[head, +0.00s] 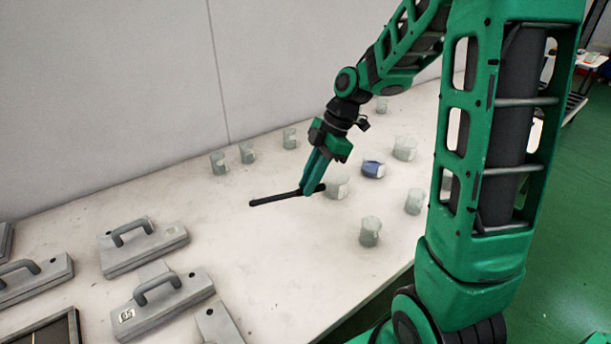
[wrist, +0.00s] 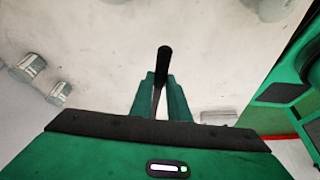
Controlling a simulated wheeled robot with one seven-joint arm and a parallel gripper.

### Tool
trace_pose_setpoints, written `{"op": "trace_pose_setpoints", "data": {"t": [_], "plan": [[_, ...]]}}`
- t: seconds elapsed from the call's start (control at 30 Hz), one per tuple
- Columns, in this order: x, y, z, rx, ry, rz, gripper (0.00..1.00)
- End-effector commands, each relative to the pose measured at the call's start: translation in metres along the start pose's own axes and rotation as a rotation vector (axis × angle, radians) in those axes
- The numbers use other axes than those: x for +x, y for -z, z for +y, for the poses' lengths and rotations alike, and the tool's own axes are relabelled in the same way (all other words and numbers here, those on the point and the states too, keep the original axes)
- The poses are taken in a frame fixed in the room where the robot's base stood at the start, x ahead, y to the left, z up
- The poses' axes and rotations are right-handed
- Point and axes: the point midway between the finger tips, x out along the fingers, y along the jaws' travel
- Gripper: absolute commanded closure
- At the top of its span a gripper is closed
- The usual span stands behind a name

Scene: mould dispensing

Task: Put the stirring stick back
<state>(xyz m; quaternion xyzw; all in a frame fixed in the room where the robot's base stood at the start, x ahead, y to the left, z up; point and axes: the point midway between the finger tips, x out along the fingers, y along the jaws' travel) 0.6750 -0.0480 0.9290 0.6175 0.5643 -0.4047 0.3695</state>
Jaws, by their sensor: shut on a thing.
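The stirring stick (head: 273,199) is a thin black rod. My gripper (head: 312,191) is shut on it and holds it roughly level above the table, its long end pointing left in the head view. In the wrist view the stick (wrist: 163,62) stands out between the two green fingers of the gripper (wrist: 160,98). A beaker with blue contents (head: 373,169) stands to the right of the gripper. A clear beaker (head: 337,187) stands just behind the fingers and is partly hidden. I cannot make out a holder for the stick.
Several clear beakers stand around, among them one at the front (head: 370,232) and one at the back left (head: 218,163). Grey mould blocks with handles (head: 160,300) fill the left front of the table (head: 275,262). The table between moulds and beakers is clear.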

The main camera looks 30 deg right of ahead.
Motion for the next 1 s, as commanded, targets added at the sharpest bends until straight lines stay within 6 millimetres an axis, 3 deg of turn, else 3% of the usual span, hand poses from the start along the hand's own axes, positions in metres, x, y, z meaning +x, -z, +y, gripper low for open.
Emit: {"op": "trace_pose_setpoints", "data": {"t": [1.0], "plan": [[0.064,-0.028,-0.001,0.002,0.001,0.000,1.00]]}}
